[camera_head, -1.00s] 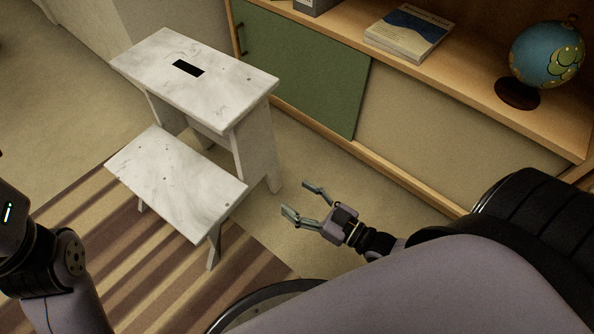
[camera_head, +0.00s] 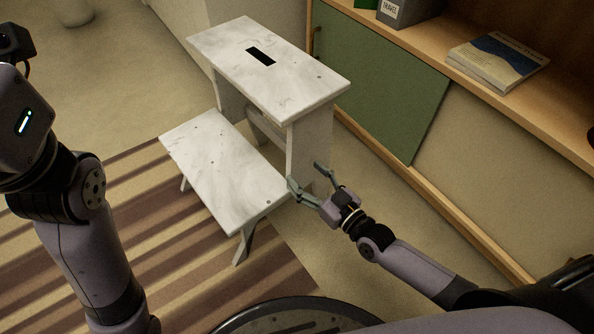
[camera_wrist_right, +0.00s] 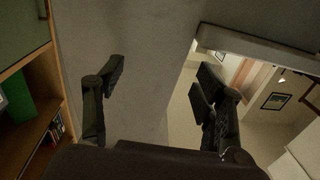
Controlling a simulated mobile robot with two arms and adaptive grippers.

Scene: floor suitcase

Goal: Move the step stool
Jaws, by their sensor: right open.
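The step stool (camera_head: 300,81) is white with marble-like streaks. It stands upright, with a high top that has a dark slot and a lower step (camera_head: 222,165) on the left. My right gripper (camera_head: 305,174) is open at the stool's near side panel, low beside the step. In the right wrist view the grey side panel (camera_wrist_right: 140,100) fills the middle, and its edge lies between the two open fingers (camera_wrist_right: 160,82). I cannot tell whether they touch it. My left arm is at the left of the head view, its fingers not visible.
A striped rug (camera_head: 180,270) lies under the step side. A low cabinet (camera_head: 385,90) with a green sliding door runs along the right, close to the stool. Floor is free at upper left.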

